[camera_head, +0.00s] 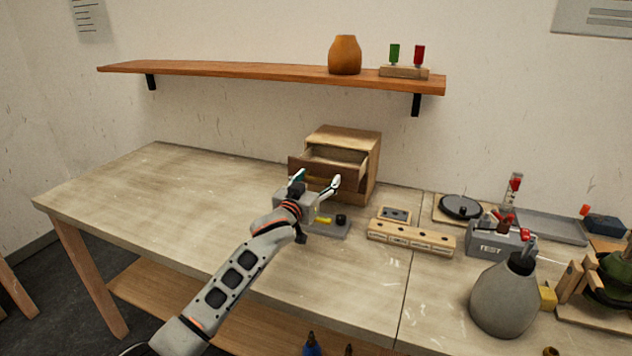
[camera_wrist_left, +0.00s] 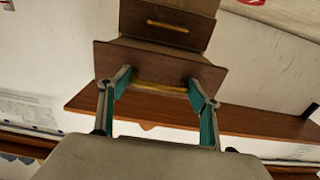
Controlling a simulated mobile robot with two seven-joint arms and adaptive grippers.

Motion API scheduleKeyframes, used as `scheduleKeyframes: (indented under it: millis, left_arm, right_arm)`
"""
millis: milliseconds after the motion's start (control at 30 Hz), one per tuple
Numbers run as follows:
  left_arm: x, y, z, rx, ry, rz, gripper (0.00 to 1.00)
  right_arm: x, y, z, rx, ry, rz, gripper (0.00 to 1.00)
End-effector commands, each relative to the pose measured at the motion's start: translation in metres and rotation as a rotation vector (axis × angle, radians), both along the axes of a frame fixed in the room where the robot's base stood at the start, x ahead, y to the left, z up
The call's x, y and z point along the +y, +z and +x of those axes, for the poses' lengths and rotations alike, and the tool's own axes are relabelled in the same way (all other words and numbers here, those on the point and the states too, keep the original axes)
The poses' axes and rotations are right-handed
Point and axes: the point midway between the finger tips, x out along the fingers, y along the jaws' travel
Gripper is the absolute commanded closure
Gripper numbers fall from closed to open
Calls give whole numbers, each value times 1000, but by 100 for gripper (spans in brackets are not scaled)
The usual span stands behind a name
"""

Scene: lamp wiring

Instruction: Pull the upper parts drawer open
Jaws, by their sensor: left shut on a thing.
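The small wooden parts cabinet (camera_head: 370,160) stands at the back of the workbench. Its upper drawer (camera_head: 299,165) is pulled out, and its open inside shows from above. In the left wrist view the drawer's brown front (camera_wrist_left: 160,62) is close, with its pale bar handle (camera_wrist_left: 158,87) between the fingers. My left gripper (camera_head: 317,181) is at the drawer front, shut on that handle; its fingers also show in the left wrist view (camera_wrist_left: 160,90). A second drawer with a handle (camera_wrist_left: 167,26) sits closed, set back behind the pulled-out one. My right gripper is in neither view.
A grey fixture (camera_head: 330,230) lies just under my left gripper. A wooden block with holes (camera_head: 410,238) and the test box (camera_head: 492,240) stand to the right, with a grey lamp-shaped body (camera_head: 503,300) nearer. The bench's left half is clear. A shelf (camera_head: 250,70) hangs above.

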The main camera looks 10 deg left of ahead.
Motion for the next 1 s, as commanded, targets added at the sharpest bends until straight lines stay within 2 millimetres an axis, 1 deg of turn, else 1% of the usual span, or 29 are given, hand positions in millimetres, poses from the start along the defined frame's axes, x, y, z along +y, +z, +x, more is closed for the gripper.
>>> scheduleKeyframes:
  millis: [33, 367, 400, 600, 767, 867, 1000]
  left_arm:
    - [-3, 1, 0, 0, -4, -5, 76]
    - [-3, 1, 0, -1, -5, -6, 76]
    - [-3, 1, 0, -1, -5, -6, 31]
    - [-2, 1, 1, -1, -3, -3, 31]
    - [-1, 1, -2, -2, -2, -2, 31]
    - [1, 0, -10, -2, -1, -2, 31]
    - [5, 0, -29, -1, -2, -3, 31]
  right_arm:
    - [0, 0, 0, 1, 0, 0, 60]
    - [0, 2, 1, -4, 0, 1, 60]
    - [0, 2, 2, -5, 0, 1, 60]
    - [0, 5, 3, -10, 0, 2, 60]
    - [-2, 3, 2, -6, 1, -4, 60]
    - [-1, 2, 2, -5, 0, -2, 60]
    - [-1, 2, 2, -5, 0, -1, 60]
